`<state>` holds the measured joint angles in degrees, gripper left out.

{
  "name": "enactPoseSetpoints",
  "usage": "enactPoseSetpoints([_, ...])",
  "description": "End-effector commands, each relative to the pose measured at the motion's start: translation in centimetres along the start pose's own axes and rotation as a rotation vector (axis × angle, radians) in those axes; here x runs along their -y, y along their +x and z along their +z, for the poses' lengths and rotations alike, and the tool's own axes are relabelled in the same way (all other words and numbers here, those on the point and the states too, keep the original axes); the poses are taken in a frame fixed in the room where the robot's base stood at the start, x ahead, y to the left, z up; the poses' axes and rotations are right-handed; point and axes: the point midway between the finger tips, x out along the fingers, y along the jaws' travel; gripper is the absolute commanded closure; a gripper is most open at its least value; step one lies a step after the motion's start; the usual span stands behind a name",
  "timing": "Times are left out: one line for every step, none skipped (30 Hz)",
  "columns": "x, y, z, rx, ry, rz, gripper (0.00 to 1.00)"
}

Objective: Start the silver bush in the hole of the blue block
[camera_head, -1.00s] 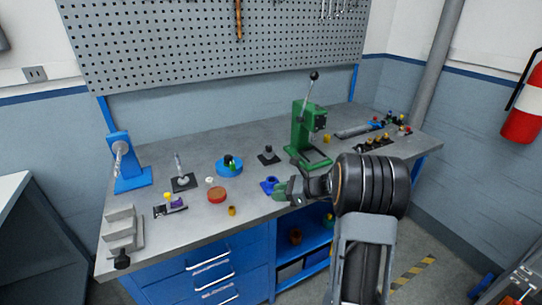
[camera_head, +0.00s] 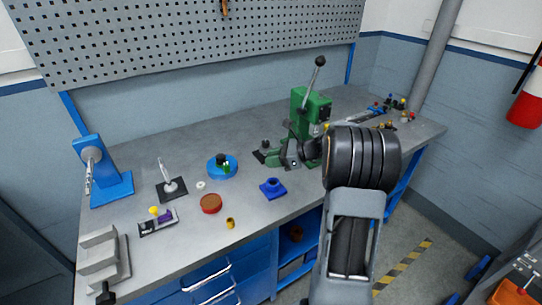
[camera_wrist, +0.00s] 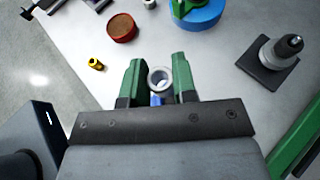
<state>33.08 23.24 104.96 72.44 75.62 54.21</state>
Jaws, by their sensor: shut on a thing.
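The silver bush (camera_wrist: 160,79) is a short pale metal ring between the green fingers of my gripper (camera_wrist: 158,68) in the wrist view. My gripper is shut on it, with its open bore facing the camera. In the head view my gripper (camera_head: 268,158) appears above and behind the blue block, and the bush cannot be made out there. The blue block (camera_head: 272,189) is a flanged piece with a raised round boss, on the grey bench. In the wrist view only a bit of blue (camera_wrist: 157,99) shows below the bush, between the fingers.
A green lever press (camera_head: 309,110) stands just right of my gripper. A red-brown round dish (camera_head: 210,203), a yellow bush (camera_head: 230,223) and a blue round fixture (camera_head: 222,166) lie left of the block.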

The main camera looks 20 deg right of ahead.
Motion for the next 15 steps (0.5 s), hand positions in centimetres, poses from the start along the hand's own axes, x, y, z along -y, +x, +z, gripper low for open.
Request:
enactPoseSetpoints([0.0,0.1,-0.3,0.000,0.000,0.000,1.00])
enactPoseSetpoints([0.0,0.2,-0.4,0.000,0.000,0.000,1.00])
enactPoseSetpoints([0.0,0.3,-0.6,0.000,0.000,0.000,1.00])
enactPoseSetpoints([0.0,0.3,-0.8,0.000,0.000,0.000,1.00])
enactPoseSetpoints([0.0,0.4,-1.0,0.000,0.000,0.000,1.00])
enactPoseSetpoints([0.0,0.5,-1.2,0.000,0.000,0.000,1.00])
enactPoseSetpoints([0.0,0.6,-1.4,0.000,0.000,0.000,1.00])
enactPoseSetpoints([0.0,0.7,-1.6,0.000,0.000,0.000,1.00])
enactPoseSetpoints([0.0,0.8,-1.9,0.000,0.000,0.000,1.00])
enactPoseSetpoints([0.0,0.9,-2.2,0.000,0.000,0.000,1.00])
enactPoseSetpoints([0.0,1.0,-2.4,0.000,0.000,0.000,1.00])
enactPoseSetpoints([0.0,1.2,-2.8,0.000,0.000,0.000,1.00])
enactPoseSetpoints([0.0,1.3,-3.1,0.000,0.000,0.000,1.00])
enactPoseSetpoints([0.0,1.4,-3.3,0.000,0.000,0.000,1.00])
enactPoseSetpoints([0.0,1.5,-3.7,0.000,0.000,0.000,1.00])
